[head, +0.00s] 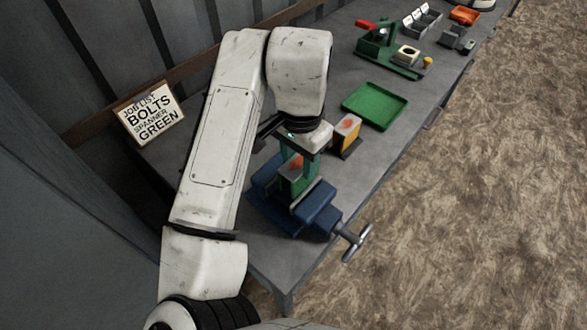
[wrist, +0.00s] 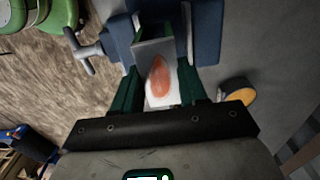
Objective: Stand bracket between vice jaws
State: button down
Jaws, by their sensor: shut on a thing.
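The bracket shows in the wrist view as a pale face with an orange-red patch (wrist: 160,80), between my gripper's (wrist: 160,98) dark green fingers. My gripper is shut on it. In the head view my gripper (head: 298,168) points down over the blue vice (head: 318,211), with the bracket's orange patch (head: 296,161) showing between the fingers. The vice also shows in the wrist view (wrist: 207,30), with pale jaw plates either side of the gap. The bracket is over or in this gap. Its lower end is hidden, so I cannot tell whether it rests inside.
A green tray (head: 375,106) lies farther along the bench. The vice handle (head: 356,242) juts past the bench's front edge. A round yellow-and-dark item (wrist: 238,92) lies right of the vice in the wrist view.

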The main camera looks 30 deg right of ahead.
aim_at(294, 163)
jog(key=shift+w+a+f, duration=0.25)
jog(key=shift+w+f, duration=0.05)
jog(key=shift+f, duration=0.1)
jog(key=shift+w+a+f+p, duration=0.15)
jog(key=shift+f+p, duration=0.3)
jog(key=shift+f, duration=1.3)
jog(key=shift+f, duration=0.1)
jog(key=c, duration=0.6)
grip_release()
notch_tip(294, 163, up, 12)
jog(key=shift+r+b, duration=0.1)
jog(key=shift+b, duration=0.3)
